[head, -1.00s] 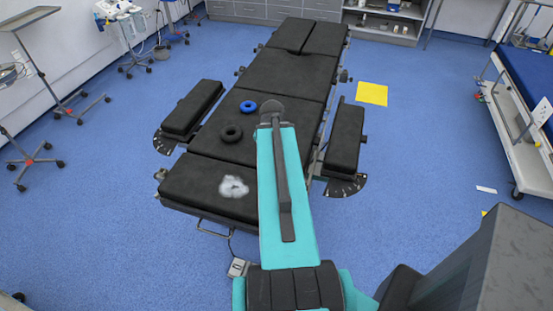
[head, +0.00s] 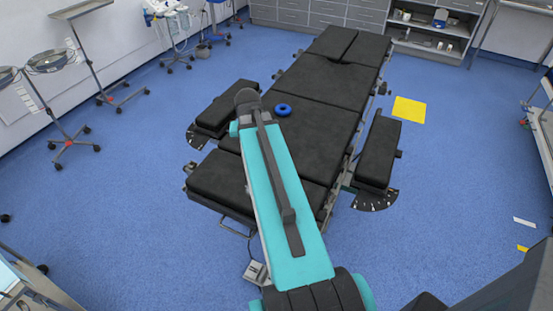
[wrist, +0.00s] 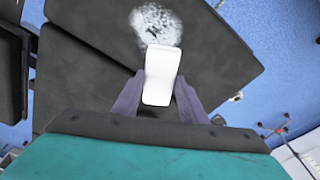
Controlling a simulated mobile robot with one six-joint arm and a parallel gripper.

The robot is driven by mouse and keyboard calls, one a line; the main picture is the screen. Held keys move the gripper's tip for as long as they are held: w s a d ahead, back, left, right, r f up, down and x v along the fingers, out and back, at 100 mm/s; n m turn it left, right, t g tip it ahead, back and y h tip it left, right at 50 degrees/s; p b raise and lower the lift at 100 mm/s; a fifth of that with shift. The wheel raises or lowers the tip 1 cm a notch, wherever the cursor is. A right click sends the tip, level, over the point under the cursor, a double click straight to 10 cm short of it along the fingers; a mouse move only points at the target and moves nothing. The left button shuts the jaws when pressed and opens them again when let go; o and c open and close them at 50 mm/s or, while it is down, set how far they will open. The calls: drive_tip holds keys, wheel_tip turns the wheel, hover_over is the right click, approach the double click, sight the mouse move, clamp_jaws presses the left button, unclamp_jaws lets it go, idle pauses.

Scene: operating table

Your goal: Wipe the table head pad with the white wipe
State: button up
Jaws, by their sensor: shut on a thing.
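The black head pad (head: 222,177) is the near end section of the operating table in the head view. In the wrist view the head pad (wrist: 205,45) bears a whitish smudge (wrist: 153,20). My gripper (wrist: 158,98) is shut on the white wipe (wrist: 163,72), which sticks out between the fingers toward the smudge. The wipe overlaps the smudge's lower edge in the picture; I cannot tell whether it touches the pad. In the head view my arm hides the gripper, the wipe and the smudge.
A blue ring (head: 283,110) lies on the table's middle section. Padded side boards (head: 377,152) flank the table. A yellow sheet (head: 409,109) lies on the floor at the right. Wheeled stands (head: 108,70) are at the left, with open blue floor between.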

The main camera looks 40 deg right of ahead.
drive_tip(key=w+a+r+n+b, duration=0.1)
drive_tip(key=w+a+r+n, duration=0.1)
drive_tip(key=a, duration=0.8)
drive_tip(key=w+a+r+n+b, duration=0.1)
drive_tip(key=w+a+r+n, duration=0.2)
drive_tip(key=a, duration=0.7)
drive_tip(key=w+a+r+n+y+b, duration=0.1)
drive_tip(key=w+a+r+n, duration=0.2)
drive_tip(key=a, duration=0.7)
drive_tip(key=w, duration=0.2)
drive_tip(key=shift+w+a+n+b, duration=0.2)
drive_tip(key=shift+w+n+b, duration=0.1)
drive_tip(key=shift+b, duration=0.1)
drive_tip(key=shift+s, duration=0.1)
